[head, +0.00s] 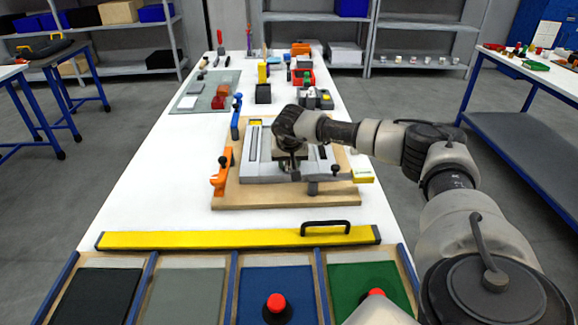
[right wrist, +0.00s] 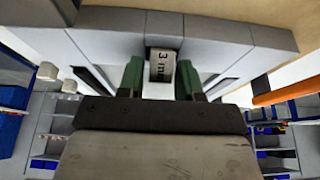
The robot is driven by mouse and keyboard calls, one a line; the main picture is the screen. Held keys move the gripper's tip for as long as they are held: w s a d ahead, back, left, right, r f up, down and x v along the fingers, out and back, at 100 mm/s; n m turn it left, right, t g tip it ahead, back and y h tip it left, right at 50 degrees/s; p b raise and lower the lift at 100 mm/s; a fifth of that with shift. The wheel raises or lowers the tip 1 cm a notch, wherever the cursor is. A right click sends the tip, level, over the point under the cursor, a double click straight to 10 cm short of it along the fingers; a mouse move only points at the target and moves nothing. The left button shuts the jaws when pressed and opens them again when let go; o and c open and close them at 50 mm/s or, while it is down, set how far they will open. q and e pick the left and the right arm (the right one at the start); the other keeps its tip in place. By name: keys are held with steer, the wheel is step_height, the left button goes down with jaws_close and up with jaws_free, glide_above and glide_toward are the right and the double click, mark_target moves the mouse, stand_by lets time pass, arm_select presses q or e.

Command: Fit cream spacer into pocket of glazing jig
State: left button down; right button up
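The glazing jig is a light grey frame (head: 262,172) on a wooden board (head: 285,198) in the middle of the bench; its grey bars also show in the right wrist view (right wrist: 220,35). My right gripper (head: 290,168) is over the jig, pointing down. In the right wrist view its two green fingers (right wrist: 161,72) stand on either side of the cream spacer (right wrist: 163,66), which is marked "3 m…". My left gripper is not in view.
An orange clamp (head: 221,172) stands at the board's left edge, with a blue clamp (head: 237,117) behind it. A yellow bar with a black handle (head: 240,239) lies across the bench in front. Coloured trays (head: 275,292) line the front edge. Bare white bench lies left of the board.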

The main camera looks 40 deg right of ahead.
jaws_close()
steer(key=shift+r, duration=0.1)
